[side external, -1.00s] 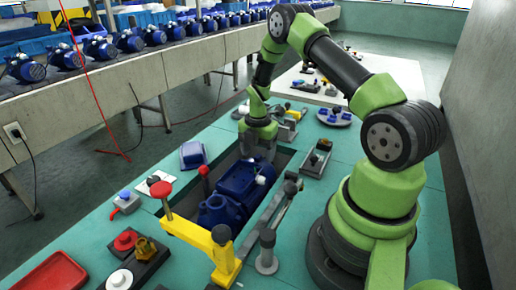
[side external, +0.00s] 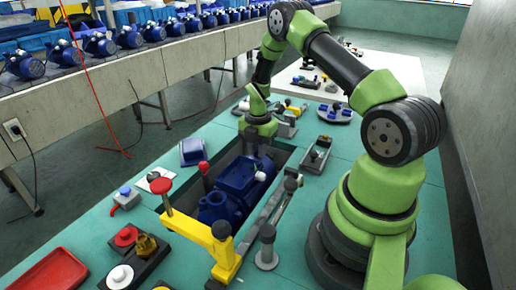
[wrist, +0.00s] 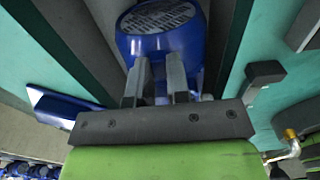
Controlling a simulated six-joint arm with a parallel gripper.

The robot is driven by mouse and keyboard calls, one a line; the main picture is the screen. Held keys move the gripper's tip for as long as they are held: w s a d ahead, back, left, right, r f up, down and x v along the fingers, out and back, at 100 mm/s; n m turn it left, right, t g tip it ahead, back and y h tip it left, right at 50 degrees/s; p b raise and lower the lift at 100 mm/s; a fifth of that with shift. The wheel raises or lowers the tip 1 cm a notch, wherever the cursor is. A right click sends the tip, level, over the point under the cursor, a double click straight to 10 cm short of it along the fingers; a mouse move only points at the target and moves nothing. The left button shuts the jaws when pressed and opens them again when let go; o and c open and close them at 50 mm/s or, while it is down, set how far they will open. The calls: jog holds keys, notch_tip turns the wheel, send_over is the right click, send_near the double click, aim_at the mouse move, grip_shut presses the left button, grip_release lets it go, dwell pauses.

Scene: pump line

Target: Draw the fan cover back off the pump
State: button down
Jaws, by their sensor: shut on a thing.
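The blue pump (side external: 218,206) lies in a dark recess in the green bench in the side external view. Its far end is under my gripper (side external: 256,143). In the wrist view, the blue fan cover (wrist: 150,46) with its slotted round grille is at the top centre. My gripper (wrist: 160,75) is shut on the fan cover, with its grey fingers against the near side. The fingertips are partly hidden, and I cannot tell whether a gap exists between the cover and the pump body.
A yellow clamp arm (side external: 190,224) with a red knob crosses the recess at the pump's near end. A blue box-shaped part (side external: 193,152) sits left of the recess. A grey lever post (side external: 267,248) stands at right. A red tray (side external: 50,275) lies front left.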

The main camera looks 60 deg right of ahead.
jog(key=shift+d, duration=1.05)
jog(key=c, duration=1)
grip_release()
jog(key=shift+r, duration=0.1)
jog(key=shift+r, duration=2.9)
